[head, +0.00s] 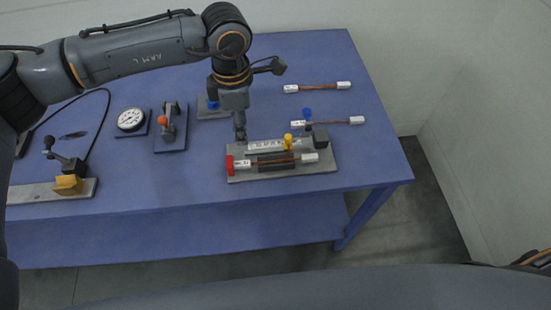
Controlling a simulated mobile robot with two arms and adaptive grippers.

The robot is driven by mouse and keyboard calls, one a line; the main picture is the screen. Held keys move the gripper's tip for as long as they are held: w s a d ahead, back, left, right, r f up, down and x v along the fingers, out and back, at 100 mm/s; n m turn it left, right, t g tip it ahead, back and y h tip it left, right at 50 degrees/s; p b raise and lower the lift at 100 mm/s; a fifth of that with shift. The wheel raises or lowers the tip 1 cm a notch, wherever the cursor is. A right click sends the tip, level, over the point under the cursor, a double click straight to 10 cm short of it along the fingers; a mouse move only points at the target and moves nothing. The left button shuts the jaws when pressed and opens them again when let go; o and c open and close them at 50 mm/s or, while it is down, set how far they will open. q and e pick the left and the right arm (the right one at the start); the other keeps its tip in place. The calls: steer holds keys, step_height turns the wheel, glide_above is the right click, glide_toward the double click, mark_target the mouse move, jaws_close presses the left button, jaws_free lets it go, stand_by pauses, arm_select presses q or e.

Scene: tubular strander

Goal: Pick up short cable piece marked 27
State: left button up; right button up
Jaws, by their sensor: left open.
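Several short copper-coloured cable pieces with white end blocks are in the head view. One cable piece (317,87) lies at the back right of the blue table. Another cable piece (340,122) lies nearer, its left end close to the fixture. A third cable piece (275,163) lies along a grey fixture plate (322,173), between a red part at left and the right side. The marks on the end blocks are too small to read. My left gripper (240,135) points down at the fixture's back left edge, open, holding no cable piece. My right gripper is out of view.
The table's back right is mostly clear.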

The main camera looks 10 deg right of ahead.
arm_select(q)
steer(key=p, duration=0.3)
glide_above(248, 162)
step_height(248, 162, down, 8)
steer(key=shift+a+r, duration=0.1)
steer(key=shift+f, duration=0.5)
step_height(248, 162, down, 4)
steer(key=p, duration=0.2)
steer(key=shift+r+p, duration=0.15)
steer(key=shift+p, duration=0.15)
steer(key=shift+f, duration=0.5)
jaws_close()
